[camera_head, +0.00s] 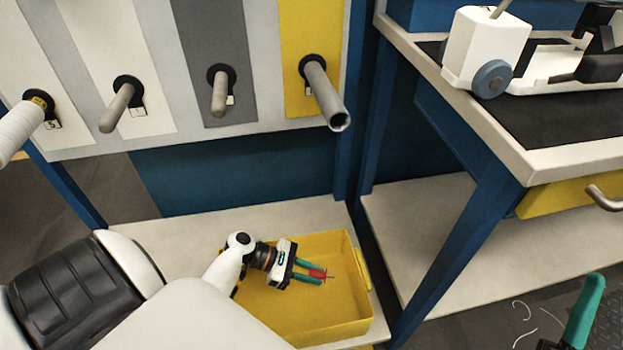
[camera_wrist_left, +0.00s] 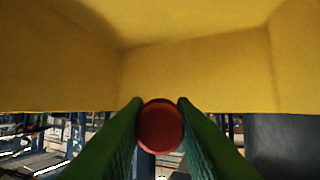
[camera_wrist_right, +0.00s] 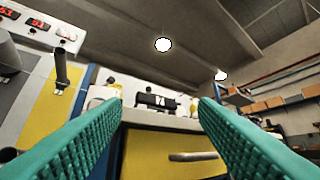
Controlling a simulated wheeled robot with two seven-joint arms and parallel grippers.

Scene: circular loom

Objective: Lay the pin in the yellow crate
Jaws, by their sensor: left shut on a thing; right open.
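The yellow crate (camera_head: 345,308) stands on the low shelf under the peg board. My left gripper (camera_head: 318,275) is inside or just over the crate's opening, shut on the pin (camera_head: 319,273). The pin has a red head and a thin dark shank pointing right. In the left wrist view the round red head of the pin (camera_wrist_left: 160,127) sits between the green fingers, with the crate's yellow walls (camera_wrist_left: 200,70) around it. I cannot tell whether the pin touches the crate floor. My right gripper (camera_wrist_right: 160,110) is open and empty, away to the right; one green finger shows in the head view.
A blue post stands right of the crate. A workbench (camera_head: 520,165) with a white device (camera_head: 490,50) and a yellow drawer (camera_head: 565,197) is at right.

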